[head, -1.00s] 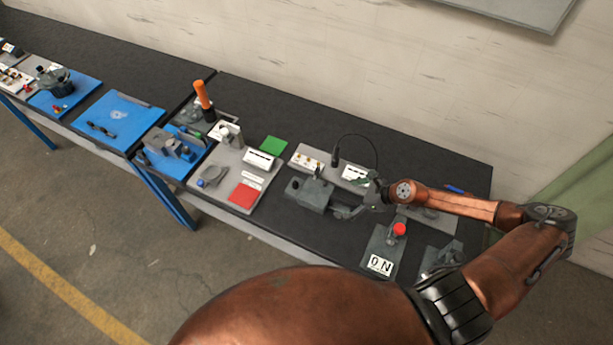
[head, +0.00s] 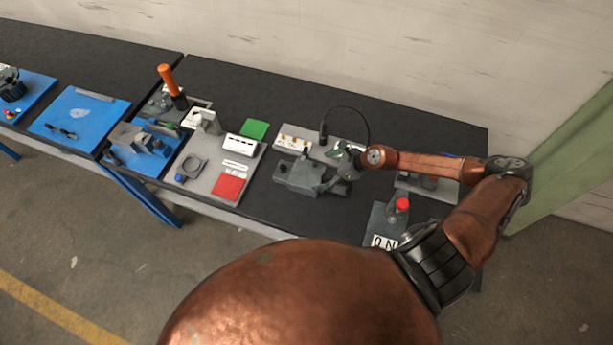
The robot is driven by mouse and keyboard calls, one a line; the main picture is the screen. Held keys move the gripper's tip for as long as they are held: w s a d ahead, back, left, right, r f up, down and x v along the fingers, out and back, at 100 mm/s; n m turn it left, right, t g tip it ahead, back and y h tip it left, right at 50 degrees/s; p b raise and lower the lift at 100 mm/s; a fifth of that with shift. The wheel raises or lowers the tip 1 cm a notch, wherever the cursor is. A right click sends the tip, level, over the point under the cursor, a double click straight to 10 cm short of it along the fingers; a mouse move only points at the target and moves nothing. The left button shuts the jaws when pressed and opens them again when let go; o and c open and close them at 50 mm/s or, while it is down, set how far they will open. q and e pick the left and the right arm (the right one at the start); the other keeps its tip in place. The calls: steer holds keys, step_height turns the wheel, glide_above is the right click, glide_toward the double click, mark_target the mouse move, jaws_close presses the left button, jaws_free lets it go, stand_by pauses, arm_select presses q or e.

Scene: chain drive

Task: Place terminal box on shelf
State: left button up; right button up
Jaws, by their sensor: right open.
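A dark grey box-like block (head: 298,177) lies on the black bench; I cannot tell for sure that it is the terminal box. My right gripper (head: 338,182) is open at the right end of this block. Its fingers are small and partly blend with the grey, so I cannot tell whether they touch the block. No shelf can be made out for certain. My left gripper is not in view.
A black bench (head: 270,85) carries a grey board (head: 208,182) with a red plate (head: 229,187) and a green plate (head: 254,129). Blue trays (head: 80,112) stand left. An orange-handled tool (head: 168,80) stands upright. A red button (head: 402,204) is at right. The bench's back strip is clear.

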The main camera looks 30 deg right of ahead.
mark_target(309, 174)
steer(key=shift+w+a+f, duration=0.35)
steer(key=shift+a+f, duration=0.05)
steer(key=shift+a, duration=0.05)
steer(key=p+x, duration=0.1)
steer(key=x, duration=0.2)
steer(key=shift+w+f+p, duration=0.25)
steer(key=shift+p, duration=0.1)
steer(key=shift+w+a+f, duration=0.2)
steer(key=shift+f, duration=0.2)
steer(key=c, duration=1.8)
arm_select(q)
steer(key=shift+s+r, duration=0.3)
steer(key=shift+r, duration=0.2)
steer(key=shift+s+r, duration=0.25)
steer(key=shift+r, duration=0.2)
arm_select(e)
steer(key=shift+w, duration=0.1)
steer(key=shift+c, duration=0.5)
